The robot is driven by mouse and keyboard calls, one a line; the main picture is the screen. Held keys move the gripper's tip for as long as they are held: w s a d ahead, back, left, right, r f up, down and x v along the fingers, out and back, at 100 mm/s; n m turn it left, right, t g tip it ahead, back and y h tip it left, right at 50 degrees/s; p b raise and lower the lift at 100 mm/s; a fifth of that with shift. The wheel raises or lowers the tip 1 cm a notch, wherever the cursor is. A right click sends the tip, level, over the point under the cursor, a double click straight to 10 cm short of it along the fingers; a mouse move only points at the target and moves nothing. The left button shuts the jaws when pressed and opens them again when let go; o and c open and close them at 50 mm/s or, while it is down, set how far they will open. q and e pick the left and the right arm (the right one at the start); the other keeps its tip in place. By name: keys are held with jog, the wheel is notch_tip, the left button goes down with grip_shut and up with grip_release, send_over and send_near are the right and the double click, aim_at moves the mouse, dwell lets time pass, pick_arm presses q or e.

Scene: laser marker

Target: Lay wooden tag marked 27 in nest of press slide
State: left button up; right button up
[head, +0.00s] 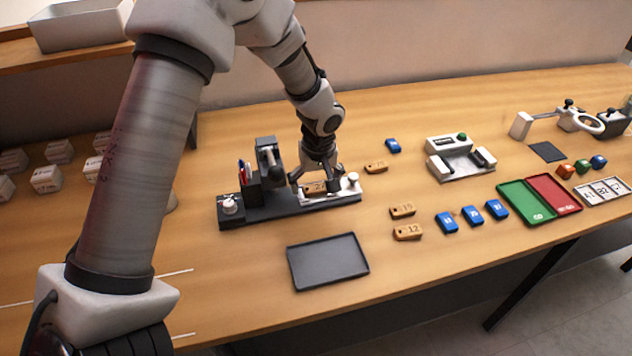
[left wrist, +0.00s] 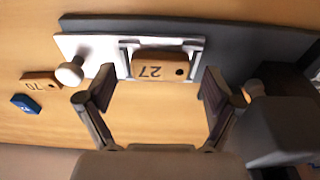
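The wooden tag marked 27 (left wrist: 160,66) lies in the nest of the white press slide (left wrist: 88,46), between the nest's two side rails. It looks level, but I cannot tell whether it is fully seated. In the head view the tag (head: 314,188) is partly hidden by my left gripper (head: 316,184). The left wrist view shows that gripper (left wrist: 158,85) open, its fingers wide apart on either side of the tag and clear of its ends. The press (head: 268,160) stands on its dark base left of the slide. My right gripper is not in view.
A white knob (left wrist: 70,72) stands on the slide's outer end. Wooden tags marked 70 (head: 376,167), 15 (head: 402,211) and 12 (head: 407,232) lie to the right. A dark empty tray (head: 328,262) is in front. Blue tags (head: 446,222) and a grey fixture (head: 459,160) are further right.

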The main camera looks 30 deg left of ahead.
pick_arm(q)
notch_tip(320, 180, up, 12)
jog(key=s+d, duration=0.1)
jog(key=shift+d, duration=0.2)
jog(key=shift+s+f, duration=0.1)
dwell(0.3)
